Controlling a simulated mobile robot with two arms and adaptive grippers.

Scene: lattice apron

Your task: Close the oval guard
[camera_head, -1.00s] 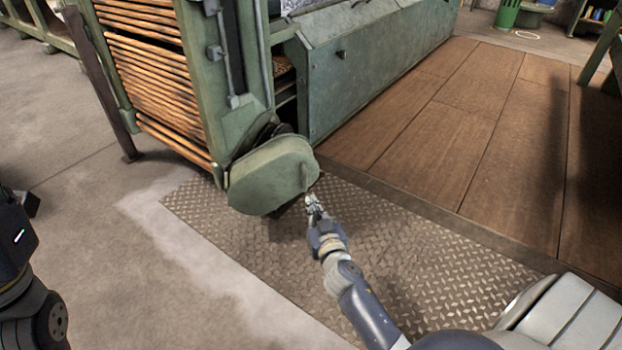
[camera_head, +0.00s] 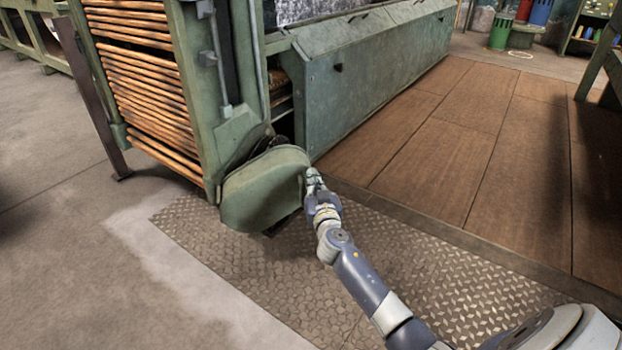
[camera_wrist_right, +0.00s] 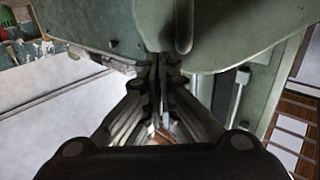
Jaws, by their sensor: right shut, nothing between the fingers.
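The oval guard (camera_head: 262,190) is a green rounded cover low on the near end of the green machine. It stands out from the frame at an angle, with a dark gap behind its upper edge. My right gripper (camera_head: 312,178) is shut and empty at the guard's right edge. In the right wrist view the guard (camera_wrist_right: 235,30) fills the top, with a short rounded bar handle (camera_wrist_right: 184,25) on its face. The shut fingertips (camera_wrist_right: 162,68) are just below the handle; whether they touch the guard I cannot tell. My left gripper is out of view.
The green machine (camera_head: 365,70) with copper-coloured rods (camera_head: 145,80) stands behind the guard. A brown post (camera_head: 90,95) leans at left. A tread-plate mat (camera_head: 290,275) lies below, and a raised wooden platform (camera_head: 440,150) is at right. Concrete floor at left is clear.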

